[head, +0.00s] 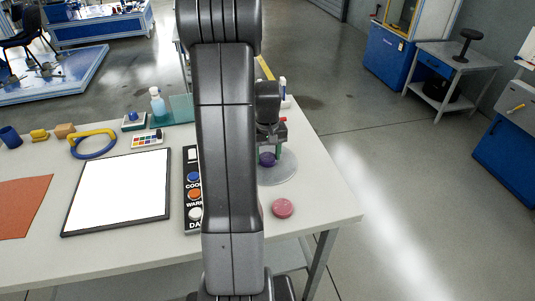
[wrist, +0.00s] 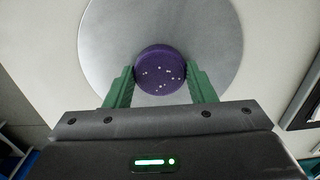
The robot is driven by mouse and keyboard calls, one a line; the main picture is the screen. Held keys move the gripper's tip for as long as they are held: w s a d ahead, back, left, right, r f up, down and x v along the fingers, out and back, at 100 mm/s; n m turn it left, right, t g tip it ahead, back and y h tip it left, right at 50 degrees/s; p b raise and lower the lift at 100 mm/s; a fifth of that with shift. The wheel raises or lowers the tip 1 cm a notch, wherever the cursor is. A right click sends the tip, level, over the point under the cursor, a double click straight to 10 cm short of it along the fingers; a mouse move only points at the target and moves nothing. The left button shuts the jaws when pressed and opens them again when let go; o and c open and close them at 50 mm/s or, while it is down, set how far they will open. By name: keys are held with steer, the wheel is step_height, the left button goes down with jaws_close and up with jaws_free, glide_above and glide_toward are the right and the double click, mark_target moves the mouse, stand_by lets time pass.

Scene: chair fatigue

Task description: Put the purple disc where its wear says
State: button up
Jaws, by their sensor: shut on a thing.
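The purple disc (wrist: 160,69) has several small pale specks on its face in the wrist view. It also shows in the head view (head: 267,159), partly hidden by my arm. My gripper (wrist: 161,82) has green fingers on both sides of the disc and is shut on it. The disc is over a round grey plate (wrist: 215,30), seen in the head view too (head: 285,172); I cannot tell whether it touches the plate. A black panel (head: 193,222) carries blue, orange and white round buttons or markers, with labels partly hidden by my arm that begin "COO", "WAR" and "DA".
A pink disc (head: 283,208) lies at the table's right. A black-framed white panel (head: 118,192), an orange mat (head: 20,207), a blue and yellow ring-shaped item (head: 93,150) and a spray bottle (head: 158,103) are on the left. The table's right front corner is clear.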

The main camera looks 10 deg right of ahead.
mark_target(267, 157)
steer(key=shift+f, duration=0.25)
steer(key=o, duration=1)
steer(key=shift+r, duration=0.1)
step_height(267, 157, up, 12)
steer(key=shift+r, duration=0.15)
